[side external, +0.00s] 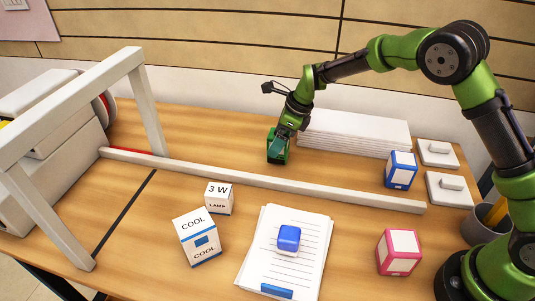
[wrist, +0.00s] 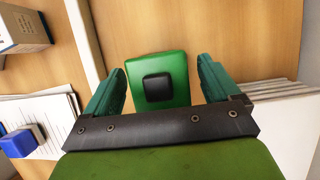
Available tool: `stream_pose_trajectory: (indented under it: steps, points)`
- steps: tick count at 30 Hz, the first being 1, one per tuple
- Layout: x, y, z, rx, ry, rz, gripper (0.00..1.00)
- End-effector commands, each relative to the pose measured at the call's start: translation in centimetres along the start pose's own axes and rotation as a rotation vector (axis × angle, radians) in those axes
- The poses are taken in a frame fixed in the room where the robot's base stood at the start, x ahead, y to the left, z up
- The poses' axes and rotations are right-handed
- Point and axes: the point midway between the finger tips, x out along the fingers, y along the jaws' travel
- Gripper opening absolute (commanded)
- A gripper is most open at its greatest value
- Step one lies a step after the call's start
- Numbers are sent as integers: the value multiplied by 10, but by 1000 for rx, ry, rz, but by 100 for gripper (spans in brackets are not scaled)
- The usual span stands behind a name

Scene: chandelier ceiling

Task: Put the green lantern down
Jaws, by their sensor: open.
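The green lantern (side external: 276,152) stands on the wooden table behind the long white bar, partly hidden by my gripper (side external: 281,134). In the wrist view the lantern (wrist: 174,67) appears as a green block with a black square knob on top. My gripper's teal fingers (wrist: 161,70) are spread on either side of it. A gap shows between the lantern and each finger, so my gripper is open around it and not clamped on it.
The white bar (side external: 260,180) crosses the table in front of the lantern. A white stack (side external: 355,133) is close behind and to the right.

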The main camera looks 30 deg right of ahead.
Motion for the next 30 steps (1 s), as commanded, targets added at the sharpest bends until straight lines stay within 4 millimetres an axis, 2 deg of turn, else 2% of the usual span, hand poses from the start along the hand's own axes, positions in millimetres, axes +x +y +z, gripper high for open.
stream_pose_trajectory:
  steps: [3, 9, 17, 20, 23, 25, 30]
  points:
    - [-28, 0, 2, -1, -5, -3, 90]
    - [-71, 0, 1, 0, -4, -2, 90]
    - [-100, 1, 0, -5, -3, -1, 90]
    - [-117, 4, -3, -62, -15, -7, 90]
    - [-149, 13, -12, -216, -42, -25, 90]
    - [-178, 25, -24, -379, -63, -50, 90]
    - [-240, 66, -64, -854, -81, -138, 90]
